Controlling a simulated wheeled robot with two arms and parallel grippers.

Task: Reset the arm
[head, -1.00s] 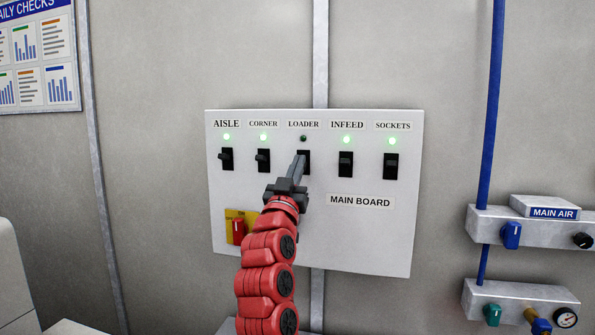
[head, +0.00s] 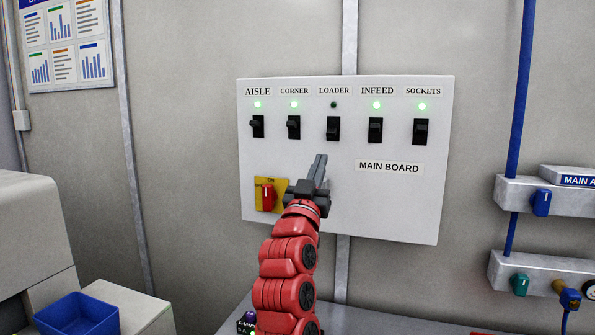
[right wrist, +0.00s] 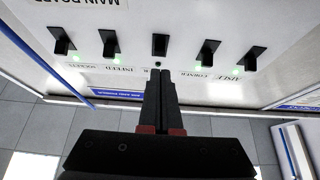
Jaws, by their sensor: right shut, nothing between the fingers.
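My right gripper (head: 319,170) is shut and empty, in front of the white main board (head: 400,210) and below its LOADER switch (head: 333,128). It also shows shut in the right wrist view (right wrist: 160,95). The LOADER lamp (head: 333,104) is dark. The lamps over AISLE, CORNER, INFEED and SOCKETS glow green. The gripper looks apart from the LOADER switch in the head view. The red rotary switch (head: 267,196) on its yellow plate is just left of the gripper, under the word ON. My left gripper is not in view.
Blue and teal valves sit on grey manifolds (head: 540,265) at the right, beside a blue pipe (head: 518,110). A blue bin (head: 77,314) stands at lower left. A grey surface (head: 380,318) lies below the board.

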